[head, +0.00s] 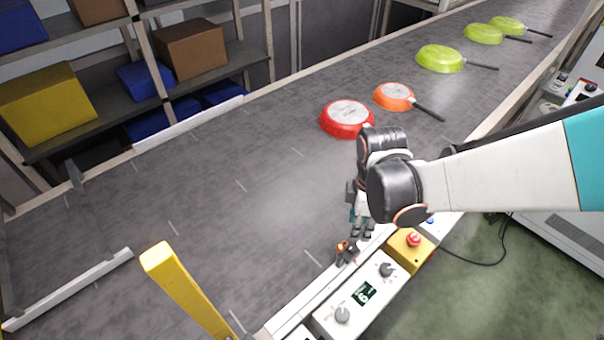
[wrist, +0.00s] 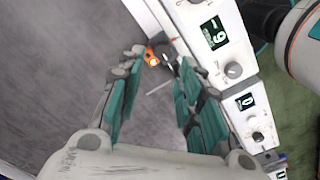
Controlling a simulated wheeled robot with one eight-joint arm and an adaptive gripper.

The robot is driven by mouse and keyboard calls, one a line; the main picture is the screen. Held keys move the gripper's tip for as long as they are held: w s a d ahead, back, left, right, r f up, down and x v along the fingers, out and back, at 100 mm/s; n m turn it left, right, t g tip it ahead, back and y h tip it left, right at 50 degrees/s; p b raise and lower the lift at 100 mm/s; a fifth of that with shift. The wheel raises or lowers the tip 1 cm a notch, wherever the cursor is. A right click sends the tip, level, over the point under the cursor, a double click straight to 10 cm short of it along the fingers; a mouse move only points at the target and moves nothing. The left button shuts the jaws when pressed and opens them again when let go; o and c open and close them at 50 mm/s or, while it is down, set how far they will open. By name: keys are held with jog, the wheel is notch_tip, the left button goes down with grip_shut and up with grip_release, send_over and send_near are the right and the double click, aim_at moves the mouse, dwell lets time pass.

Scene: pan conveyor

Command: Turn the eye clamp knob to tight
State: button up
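A small orange photo eye (head: 342,248) with a black part beside it stands at the conveyor's near edge. In the wrist view the orange eye (wrist: 152,57) shows a bright spot, and the black part (wrist: 170,62), perhaps the clamp knob, is just right of it. My gripper (head: 361,230) points down above and just behind them in the head view. In the wrist view its fingers (wrist: 160,62) are apart, with the eye and black part seen between the tips. I cannot tell whether either finger touches them. The knob's setting cannot be read.
White control boxes (head: 340,322) with grey dials and a display line the near edge. A red stop button (head: 413,239) sits on a yellow box. A yellow post (head: 185,290) stands at left. Red (head: 348,117), orange (head: 394,96) and green pans lie on the grey belt (head: 215,215).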

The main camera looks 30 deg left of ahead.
aim_at(352, 246)
jog(key=f+b, duration=0.1)
jog(key=f, duration=0.2)
jog(key=f+b, duration=0.2)
jog(key=f, duration=0.1)
jog(key=f+b, duration=0.2)
jog(key=f, duration=0.1)
jog(key=shift+s+a, duration=0.1)
jog(key=shift+s, duration=0.25)
jog(key=shift+c, duration=0.3)
grip_shut()
